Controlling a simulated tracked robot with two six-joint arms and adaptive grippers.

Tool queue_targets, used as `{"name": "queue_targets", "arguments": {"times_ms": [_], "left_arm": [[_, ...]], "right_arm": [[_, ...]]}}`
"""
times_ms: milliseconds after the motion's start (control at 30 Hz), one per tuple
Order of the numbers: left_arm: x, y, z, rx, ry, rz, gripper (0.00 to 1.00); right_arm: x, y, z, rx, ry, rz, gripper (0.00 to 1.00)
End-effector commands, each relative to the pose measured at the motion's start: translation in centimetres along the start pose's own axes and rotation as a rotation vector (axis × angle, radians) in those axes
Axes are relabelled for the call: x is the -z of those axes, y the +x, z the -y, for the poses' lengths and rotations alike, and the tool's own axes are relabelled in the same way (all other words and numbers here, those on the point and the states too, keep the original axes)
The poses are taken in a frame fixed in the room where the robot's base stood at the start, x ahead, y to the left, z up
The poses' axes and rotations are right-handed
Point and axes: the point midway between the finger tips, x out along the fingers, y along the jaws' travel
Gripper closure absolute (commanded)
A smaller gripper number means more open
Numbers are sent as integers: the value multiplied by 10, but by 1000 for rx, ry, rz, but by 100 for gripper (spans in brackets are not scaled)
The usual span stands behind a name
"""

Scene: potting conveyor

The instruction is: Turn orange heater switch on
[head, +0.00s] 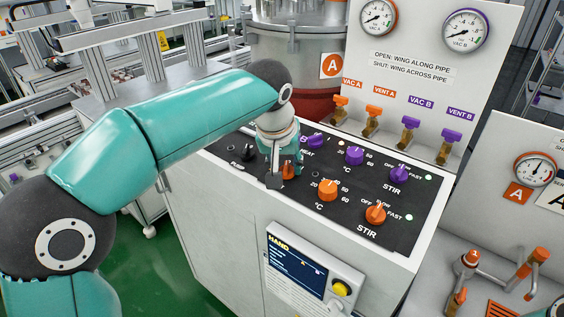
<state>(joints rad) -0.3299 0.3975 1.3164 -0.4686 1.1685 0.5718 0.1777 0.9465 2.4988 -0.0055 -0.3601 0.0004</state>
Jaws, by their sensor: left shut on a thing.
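The orange heater switch (288,171) is on the black control panel, left of the orange °C knob. Only part of it shows at my left gripper. My left gripper (281,172) reaches down from above and is shut on this switch. The gripper and wrist hide the panel lettering around it, so the switch's position cannot be read. My right gripper is not in view.
An orange °C knob (328,190) and an orange stir knob (375,213) sit to the right. A purple heat switch (315,141), purple °C knob (354,155) and purple stir knob (399,173) form the row behind. A display unit (312,268) hangs on the cabinet front.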

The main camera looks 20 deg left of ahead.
Motion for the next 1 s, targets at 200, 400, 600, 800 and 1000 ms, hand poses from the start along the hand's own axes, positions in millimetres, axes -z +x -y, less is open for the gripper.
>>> {"name": "queue_targets", "arguments": {"times_ms": [200, 400, 600, 800, 1000], "left_arm": [[0, -1, -2, 2, 8, -1, 99], [0, -1, -4, -3, 21, -1, 99], [0, -1, -4, -9, 38, -1, 99], [0, -2, -4, -23, 89, 0, 99], [0, -2, -4, -54, 208, 1, 99]], "right_arm": [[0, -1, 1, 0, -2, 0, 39], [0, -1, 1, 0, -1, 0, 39], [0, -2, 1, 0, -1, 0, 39], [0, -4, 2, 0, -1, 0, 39], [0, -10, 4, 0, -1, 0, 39]]}}
